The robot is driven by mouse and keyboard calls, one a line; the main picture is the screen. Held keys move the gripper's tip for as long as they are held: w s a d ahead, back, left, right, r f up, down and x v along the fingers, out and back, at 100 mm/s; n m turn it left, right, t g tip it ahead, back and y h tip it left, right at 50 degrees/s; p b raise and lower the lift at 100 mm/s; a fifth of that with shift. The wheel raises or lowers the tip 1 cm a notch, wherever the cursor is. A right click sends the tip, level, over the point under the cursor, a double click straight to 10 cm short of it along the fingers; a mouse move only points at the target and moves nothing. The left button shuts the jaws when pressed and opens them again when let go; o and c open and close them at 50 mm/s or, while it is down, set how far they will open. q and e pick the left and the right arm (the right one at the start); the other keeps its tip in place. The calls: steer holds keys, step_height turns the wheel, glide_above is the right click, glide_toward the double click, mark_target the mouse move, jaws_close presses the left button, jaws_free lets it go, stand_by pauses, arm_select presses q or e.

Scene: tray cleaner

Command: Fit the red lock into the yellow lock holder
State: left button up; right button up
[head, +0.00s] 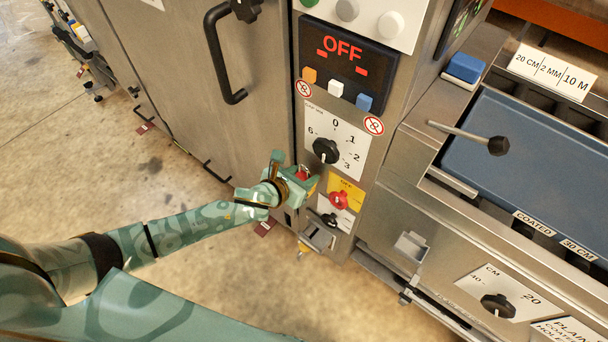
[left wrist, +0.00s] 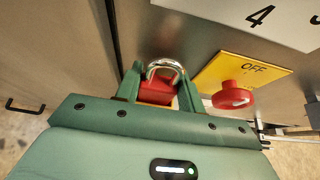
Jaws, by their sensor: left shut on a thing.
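My left gripper (head: 299,177) is at the front of the steel machine, left of the yellow OFF plate (head: 351,189). It is shut on the red lock (left wrist: 158,88), which sits between its two green fingers with the silver shackle facing away from the palm. In the head view only a bit of the red lock (head: 302,174) shows. A yellow piece (left wrist: 152,103) shows by the lock's lower part; another yellow bit (head: 312,188) shows beside the gripper. This may be the lock holder, mostly hidden; I cannot tell whether the lock touches it. My right gripper is out of view.
A red knob (head: 339,200) sticks out of the OFF plate, close to the right of the gripper. Above is a black dial (head: 326,151); below, a smaller black knob (head: 329,220) and a metal bracket (head: 318,235). A door handle (head: 222,60) juts out at upper left.

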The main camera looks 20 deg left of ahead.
arm_select(q)
steer(key=shift+f, duration=0.1)
steer(key=o, duration=1)
steer(key=shift+o, duration=0.2)
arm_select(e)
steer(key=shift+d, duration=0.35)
arm_select(q)
steer(key=shift+r, duration=0.2)
steer(key=p+v, duration=0.4)
steer(key=v, duration=0.8)
steer(key=shift+p, duration=0.35)
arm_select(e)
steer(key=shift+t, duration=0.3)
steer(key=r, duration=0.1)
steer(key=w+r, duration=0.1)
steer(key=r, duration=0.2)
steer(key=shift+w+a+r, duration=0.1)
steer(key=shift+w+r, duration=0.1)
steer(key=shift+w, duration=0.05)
arm_select(q)
steer(key=shift+f, duration=0.15)
